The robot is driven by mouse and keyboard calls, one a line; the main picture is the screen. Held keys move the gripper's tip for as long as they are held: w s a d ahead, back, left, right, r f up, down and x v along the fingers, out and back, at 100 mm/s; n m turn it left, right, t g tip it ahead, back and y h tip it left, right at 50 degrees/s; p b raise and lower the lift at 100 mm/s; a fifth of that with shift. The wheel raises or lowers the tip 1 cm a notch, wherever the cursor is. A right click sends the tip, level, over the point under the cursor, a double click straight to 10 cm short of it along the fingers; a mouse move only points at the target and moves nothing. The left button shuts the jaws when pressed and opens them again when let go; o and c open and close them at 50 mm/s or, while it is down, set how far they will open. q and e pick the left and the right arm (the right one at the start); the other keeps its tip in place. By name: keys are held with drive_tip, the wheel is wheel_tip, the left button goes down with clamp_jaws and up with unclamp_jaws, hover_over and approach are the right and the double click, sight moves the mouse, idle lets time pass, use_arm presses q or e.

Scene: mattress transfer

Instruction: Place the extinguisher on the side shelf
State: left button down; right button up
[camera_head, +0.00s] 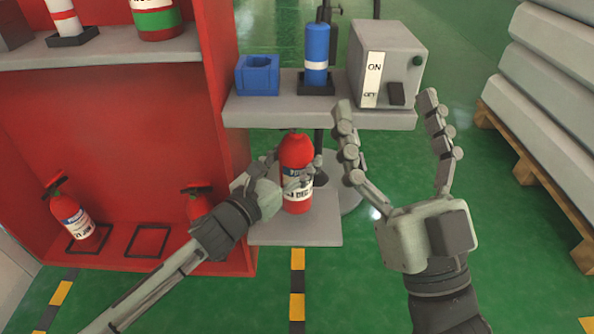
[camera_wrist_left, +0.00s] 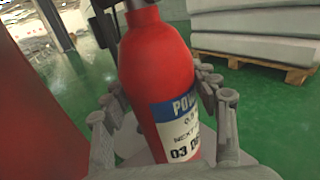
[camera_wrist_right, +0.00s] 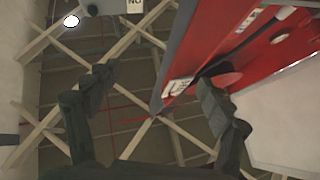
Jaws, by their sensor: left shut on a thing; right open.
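A red fire extinguisher (camera_head: 297,172) with a white and blue label stands upright over the lower grey side shelf (camera_head: 318,228); I cannot tell whether its base touches the shelf. My left gripper (camera_head: 298,178) is shut around its body from the left. In the left wrist view the extinguisher (camera_wrist_left: 160,75) is between the fingers (camera_wrist_left: 165,110), its label facing the camera. My right gripper (camera_head: 395,125) is open, empty and raised, to the right of the extinguisher. The right wrist view shows its spread fingers (camera_wrist_right: 158,105) with nothing between them.
An upper shelf (camera_head: 270,112) carries a blue holder (camera_head: 258,75), a blue cylinder (camera_head: 317,52) and a grey switch box (camera_head: 372,85). The red cabinet (camera_head: 110,130) at left holds more extinguishers (camera_head: 72,215) and an empty square outline (camera_head: 147,241). Stacked grey slabs (camera_head: 555,70) lie on a pallet at right.

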use_arm(q)
wheel_tip(320, 180, down, 2)
drive_tip(key=shift+w+d+f+b, duration=0.1)
drive_tip(key=shift+b, duration=0.45)
drive_tip(key=shift+f, duration=0.4)
use_arm(e)
drive_tip(key=shift+s+d+r+t, duration=0.3)
drive_tip(key=shift+s+r+t, duration=0.15)
drive_tip(key=shift+s+t, duration=0.1)
drive_tip(key=shift+s+d+r+t, duration=0.3)
drive_tip(key=shift+s+r+t, duration=0.15)
drive_tip(key=shift+t, duration=0.1)
use_arm(q)
drive_tip(key=shift+f, duration=0.1)
drive_tip(key=c, duration=0.7)
unclamp_jaws()
drive_tip(key=shift+f, duration=0.2)
drive_tip(key=shift+c, duration=0.2)
use_arm(e)
drive_tip(key=shift+r, duration=0.1)
